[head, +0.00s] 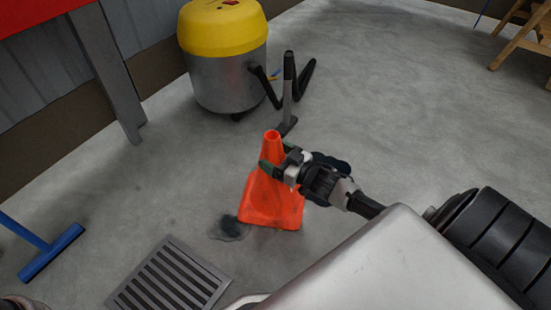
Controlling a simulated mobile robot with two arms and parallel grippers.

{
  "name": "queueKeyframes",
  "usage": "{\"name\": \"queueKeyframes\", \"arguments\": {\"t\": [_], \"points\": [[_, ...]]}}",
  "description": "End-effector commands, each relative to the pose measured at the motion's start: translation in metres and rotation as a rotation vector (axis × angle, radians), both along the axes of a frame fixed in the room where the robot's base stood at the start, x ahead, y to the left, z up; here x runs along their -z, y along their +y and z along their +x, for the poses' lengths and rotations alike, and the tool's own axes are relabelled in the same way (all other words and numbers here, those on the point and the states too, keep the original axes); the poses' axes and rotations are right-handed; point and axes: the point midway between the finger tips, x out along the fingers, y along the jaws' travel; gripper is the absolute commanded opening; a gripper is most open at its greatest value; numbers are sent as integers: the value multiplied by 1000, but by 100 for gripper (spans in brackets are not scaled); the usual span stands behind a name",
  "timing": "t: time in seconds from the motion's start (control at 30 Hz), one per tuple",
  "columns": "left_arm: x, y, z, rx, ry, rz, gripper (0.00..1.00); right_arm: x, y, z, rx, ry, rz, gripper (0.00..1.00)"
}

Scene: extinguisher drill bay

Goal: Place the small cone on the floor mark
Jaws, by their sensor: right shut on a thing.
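The small orange cone (273,204) is upright, leaning slightly, near the middle of the head view. My right gripper (276,168) is shut on its upper part, coming in from the right. I cannot tell whether the cone's base touches the floor. A dark patch (229,231) on the grey floor shows just left of the cone's base, which may hide part of it. I cannot tell for sure that this patch is the floor mark. My left gripper is not in view.
A floor grate (168,281) lies front left of the cone. A blue squeegee (50,252) lies at the far left. A yellow-topped vacuum (226,75) with its black hose and nozzle (288,95) stands behind. Wooden legs (516,44) show at the top right. Floor to the right is open.

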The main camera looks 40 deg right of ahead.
Motion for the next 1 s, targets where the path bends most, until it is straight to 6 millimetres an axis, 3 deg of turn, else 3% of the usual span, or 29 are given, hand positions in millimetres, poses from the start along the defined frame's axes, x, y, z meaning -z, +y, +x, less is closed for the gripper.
{"name": "queueKeyframes", "arguments": {"t": [0.03, 0.07, 0.17, 0.53, 0.7, 1.0], "points": [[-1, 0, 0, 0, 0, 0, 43, -1, 0, 0, 0, -2, -2, 24], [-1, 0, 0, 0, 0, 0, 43, 0, 0, 0, 0, 2, -2, 83], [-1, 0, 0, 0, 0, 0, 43, 0, 0, 0, 0, 2, -2, 99], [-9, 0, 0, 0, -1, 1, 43, -2, -4, -10, 1, 4, 0, 100], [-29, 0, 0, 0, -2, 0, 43, -5, -14, -41, 2, 7, 0, 100], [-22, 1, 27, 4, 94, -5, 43, -3, -33, -97, 1, 5, -2, 100]]}}
